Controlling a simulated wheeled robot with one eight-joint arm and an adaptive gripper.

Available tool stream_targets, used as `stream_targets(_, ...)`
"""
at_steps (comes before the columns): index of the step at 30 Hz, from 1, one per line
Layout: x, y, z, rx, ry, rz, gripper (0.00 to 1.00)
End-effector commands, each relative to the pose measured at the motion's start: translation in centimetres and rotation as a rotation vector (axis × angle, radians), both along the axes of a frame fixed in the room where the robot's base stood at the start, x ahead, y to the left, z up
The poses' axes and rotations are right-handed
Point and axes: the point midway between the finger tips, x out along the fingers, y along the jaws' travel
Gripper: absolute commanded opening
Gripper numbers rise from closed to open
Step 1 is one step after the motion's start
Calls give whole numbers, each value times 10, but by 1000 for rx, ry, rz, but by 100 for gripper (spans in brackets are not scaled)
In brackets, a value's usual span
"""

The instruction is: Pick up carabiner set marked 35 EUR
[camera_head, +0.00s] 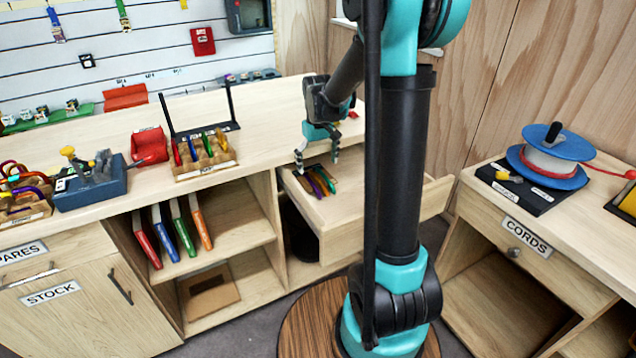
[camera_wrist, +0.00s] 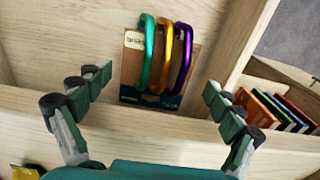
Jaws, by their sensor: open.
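A carabiner set (camera_wrist: 153,62) lies in the open drawer (camera_head: 365,200). It has green, yellow and purple carabiners side by side on a brown card; the small label at the card's upper left is too blurred to read. The set also shows in the head view (camera_head: 319,182), small and partly hidden by my gripper. My gripper (camera_head: 317,156) is open and empty above the drawer, pointing down. In the wrist view, its fingers stand apart to the left and right of the set, without visible contact.
Colored books (camera_head: 182,228) stand on the shelf below. The drawer walls surround the set closely on some sides. A blue cord spool (camera_head: 552,160) is on the right-hand cabinet.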

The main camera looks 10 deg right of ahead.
Motion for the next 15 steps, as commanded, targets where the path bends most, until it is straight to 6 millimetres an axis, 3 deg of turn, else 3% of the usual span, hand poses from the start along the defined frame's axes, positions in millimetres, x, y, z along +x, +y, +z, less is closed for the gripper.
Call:
stream_targets(9,1,-1,-41,0,0,0,93)
stream_targets(15,0,-1,-50,0,0,0,93)
